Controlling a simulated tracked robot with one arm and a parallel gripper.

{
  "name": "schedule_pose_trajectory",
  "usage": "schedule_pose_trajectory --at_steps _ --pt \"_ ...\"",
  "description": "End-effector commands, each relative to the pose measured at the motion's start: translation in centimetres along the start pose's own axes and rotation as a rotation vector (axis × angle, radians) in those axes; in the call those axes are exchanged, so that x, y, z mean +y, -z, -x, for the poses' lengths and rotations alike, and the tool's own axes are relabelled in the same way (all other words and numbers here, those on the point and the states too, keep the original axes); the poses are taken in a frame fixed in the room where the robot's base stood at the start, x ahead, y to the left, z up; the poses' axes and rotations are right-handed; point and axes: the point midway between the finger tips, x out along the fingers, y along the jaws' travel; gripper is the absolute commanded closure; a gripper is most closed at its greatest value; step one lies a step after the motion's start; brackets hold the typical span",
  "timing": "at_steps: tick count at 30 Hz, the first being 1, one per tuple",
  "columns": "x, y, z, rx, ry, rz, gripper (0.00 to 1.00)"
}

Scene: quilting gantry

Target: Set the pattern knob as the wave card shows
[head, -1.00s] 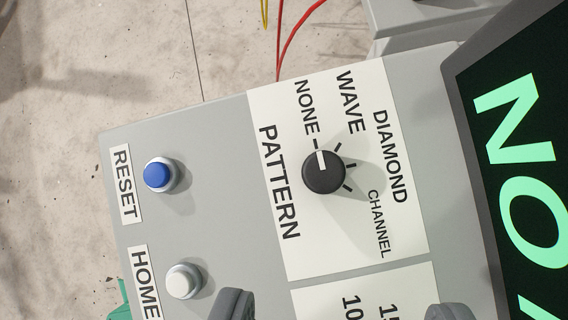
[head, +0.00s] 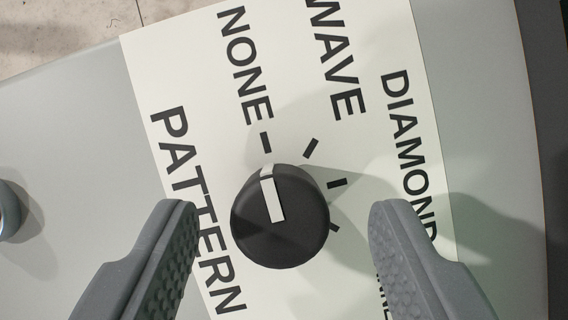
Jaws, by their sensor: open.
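The black pattern knob (head: 285,225) sits on a white label plate (head: 185,90) marked PATTERN. Its white pointer line aims at the tick beside NONE. The ticks toward WAVE (head: 338,60) and DIAMOND (head: 410,150) lie to the right of that. The last label, CHANNEL, is mostly hidden behind my right finger. My gripper (head: 283,215) is open, with one finger on each side of the knob and a visible gap to it on both sides. The wave card is not in view.
The grey panel (head: 70,130) surrounds the label plate. A button (head: 10,212) is cut off at the left edge. A dark screen edge (head: 545,80) runs along the right side. Pale floor shows at the top left.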

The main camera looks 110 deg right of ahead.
Motion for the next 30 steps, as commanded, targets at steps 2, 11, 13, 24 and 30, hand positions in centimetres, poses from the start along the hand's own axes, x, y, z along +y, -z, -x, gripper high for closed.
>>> schedule_pose_trajectory --at_steps 2,11,13,24,30 --pt "-0.1 0.0 -0.6 -0.002 0.002 0.000 0.48" --pt "0.0 -0.1 -1.4 -0.001 -0.001 -0.001 0.48" --pt "0.1 -0.1 -1.4 -0.001 -0.001 -0.001 0.48" --pt "-0.3 0.9 -1.7 0.004 -0.003 0.003 0.93" --pt "-0.1 -0.1 -1.4 -0.003 -0.005 -0.011 0.93"
